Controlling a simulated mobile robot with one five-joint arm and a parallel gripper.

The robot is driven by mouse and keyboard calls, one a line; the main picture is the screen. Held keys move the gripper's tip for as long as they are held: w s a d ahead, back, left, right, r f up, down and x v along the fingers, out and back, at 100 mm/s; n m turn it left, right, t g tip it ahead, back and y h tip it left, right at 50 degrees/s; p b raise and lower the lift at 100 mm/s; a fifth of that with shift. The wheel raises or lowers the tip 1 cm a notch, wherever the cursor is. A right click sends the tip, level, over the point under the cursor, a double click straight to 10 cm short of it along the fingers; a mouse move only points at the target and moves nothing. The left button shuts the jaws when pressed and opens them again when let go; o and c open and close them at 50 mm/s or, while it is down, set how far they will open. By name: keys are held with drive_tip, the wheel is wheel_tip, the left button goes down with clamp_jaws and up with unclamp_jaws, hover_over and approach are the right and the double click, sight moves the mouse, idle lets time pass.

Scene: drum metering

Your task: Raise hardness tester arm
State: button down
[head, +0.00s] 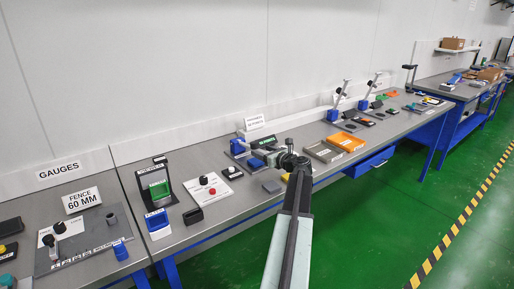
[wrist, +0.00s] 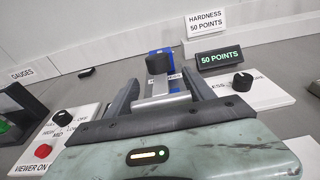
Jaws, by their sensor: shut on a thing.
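The hardness tester (head: 240,147) stands on the grey bench, with a blue body that also shows in the wrist view (wrist: 152,80). The tester's silver arm (wrist: 160,101) lies low, crossing between my fingers. My gripper (wrist: 155,95) is shut on this arm; in the head view my gripper (head: 268,155) is beside the tester, partly covering it. The green-lit display (wrist: 219,57) reads 50 POINTS. The tester's base is largely hidden by my gripper.
A white card with a dial (wrist: 240,85) lies right of my gripper. A panel with a red button (wrist: 43,151) lies left. The hardness sign (wrist: 205,22) stands behind. Open trays (head: 323,152) and two blue stands with raised levers (head: 335,114) are farther right.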

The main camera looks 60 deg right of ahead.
drive_tip(key=w+d+r+g+y+p, duration=0.1)
drive_tip(key=w+d+r+g+p, duration=0.1)
drive_tip(key=w+r+p, duration=0.5)
drive_tip(key=w+d+r+g+y+p, duration=0.1)
drive_tip(key=w+d+r+g+p, duration=0.2)
drive_tip(key=p, duration=1.7)
drive_tip(key=shift+w+d+r+g+y, duration=0.3)
drive_tip(key=shift+w+r+g, duration=0.7)
drive_tip(key=shift+w+r, duration=1.65)
drive_tip(key=shift+v, duration=0.9)
drive_tip(key=shift+s+d, duration=0.1)
drive_tip(key=shift+s, duration=0.05)
drive_tip(key=c, duration=0.5)
unclamp_jaws()
drive_tip(key=shift+o, duration=0.7)
drive_tip(key=shift+d+f, duration=0.1)
drive_tip(key=shift+f, duration=0.05)
drive_tip(key=shift+p, duration=0.3)
